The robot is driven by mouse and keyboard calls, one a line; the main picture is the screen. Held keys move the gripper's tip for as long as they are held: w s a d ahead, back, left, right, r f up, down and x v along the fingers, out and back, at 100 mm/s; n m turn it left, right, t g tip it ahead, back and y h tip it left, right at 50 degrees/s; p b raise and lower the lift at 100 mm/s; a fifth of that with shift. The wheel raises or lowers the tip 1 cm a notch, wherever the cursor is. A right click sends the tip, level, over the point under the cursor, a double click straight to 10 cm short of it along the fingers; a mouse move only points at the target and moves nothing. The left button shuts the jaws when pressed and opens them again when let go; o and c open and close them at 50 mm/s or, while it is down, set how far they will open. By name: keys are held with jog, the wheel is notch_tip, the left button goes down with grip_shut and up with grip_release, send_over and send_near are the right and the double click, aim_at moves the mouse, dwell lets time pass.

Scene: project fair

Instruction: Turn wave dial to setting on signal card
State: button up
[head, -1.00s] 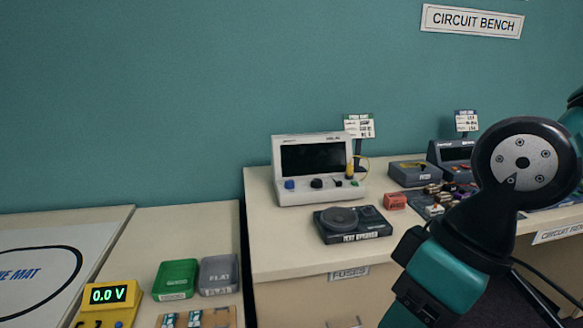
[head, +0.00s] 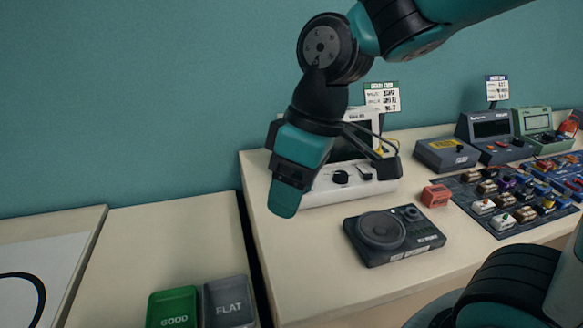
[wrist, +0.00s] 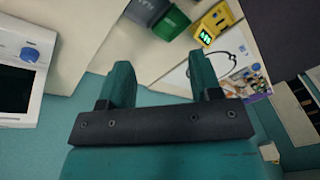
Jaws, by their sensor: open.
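The white scope-like unit (head: 352,192) stands on the circuit bench; my arm hides much of its left side and screen. Two dark dials show on its front, a round one (head: 341,177) and one with a pointer (head: 364,173). A blue knob (wrist: 30,54) shows in the wrist view beside the dark screen. I cannot tell which is the wave dial. The signal card (head: 381,97) stands behind the unit; its small print is unreadable. My gripper (head: 284,206) points down in front of the unit's left side. In the wrist view my gripper (wrist: 160,72) is open and empty.
A dark speaker box (head: 395,235) lies in front of the unit, with an orange-red block (head: 435,195) to its right. Component boards (head: 515,195) and grey devices fill the right. A gap separates the left table, with green (head: 172,308) and grey (head: 229,300) bins.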

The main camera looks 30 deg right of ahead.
jog(key=w+d+n+h+p, duration=0.1)
jog(key=w+d+n+h, duration=0.1)
jog(key=w+d, duration=0.8)
jog(key=w+d+n+h+p, duration=0.15)
jog(key=w+d, duration=0.55)
jog(key=w, duration=0.7)
jog(key=shift+n, duration=0.25)
notch_tip(320, 180, down, 18)
jog(key=shift+r+p, duration=0.2)
jog(key=shift+p, duration=0.95)
jog(key=c, duration=0.9)
